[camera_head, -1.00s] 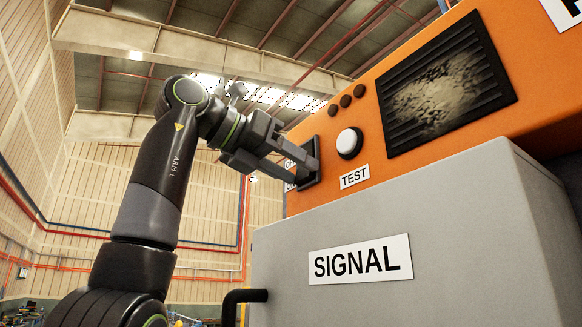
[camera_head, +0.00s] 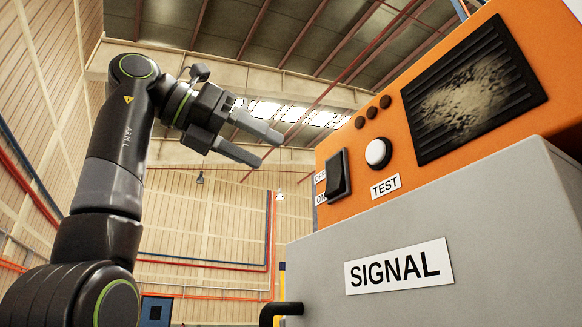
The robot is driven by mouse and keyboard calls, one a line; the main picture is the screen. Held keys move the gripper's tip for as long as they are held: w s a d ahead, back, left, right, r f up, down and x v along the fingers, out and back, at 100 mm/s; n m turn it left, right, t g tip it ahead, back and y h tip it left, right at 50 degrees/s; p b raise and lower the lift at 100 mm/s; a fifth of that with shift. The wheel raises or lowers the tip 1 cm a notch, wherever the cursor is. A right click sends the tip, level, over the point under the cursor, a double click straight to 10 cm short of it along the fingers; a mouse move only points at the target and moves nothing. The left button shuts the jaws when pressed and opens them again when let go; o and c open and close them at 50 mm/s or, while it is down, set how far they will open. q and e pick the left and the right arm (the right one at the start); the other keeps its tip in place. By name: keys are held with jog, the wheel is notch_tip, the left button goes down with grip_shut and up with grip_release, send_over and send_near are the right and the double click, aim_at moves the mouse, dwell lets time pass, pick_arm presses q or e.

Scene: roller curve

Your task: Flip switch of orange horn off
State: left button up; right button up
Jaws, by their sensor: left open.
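The orange horn (camera_head: 440,125) is a box sitting on a grey cabinet on the right. Its black rocker switch (camera_head: 338,176) is at the left end of the orange front, fully in view. An OFF label (camera_head: 320,177) and an ON label (camera_head: 321,199) are at its left edge, OFF above ON. I cannot tell for sure which way the rocker is tipped. My left gripper (camera_head: 270,150) is open and empty, to the left of the switch and apart from it, its fingers pointing towards the horn. My right gripper is not in view.
A round white TEST button (camera_head: 378,153) is just right of the switch, with a dark grille (camera_head: 474,88) beyond it. The grey SIGNAL cabinet (camera_head: 480,215) stands below, with a black handle (camera_head: 281,312) at its lower left. The air left of the horn is free.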

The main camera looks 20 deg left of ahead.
pick_arm(q)
jog(key=v, duration=0.5)
dwell(0.6)
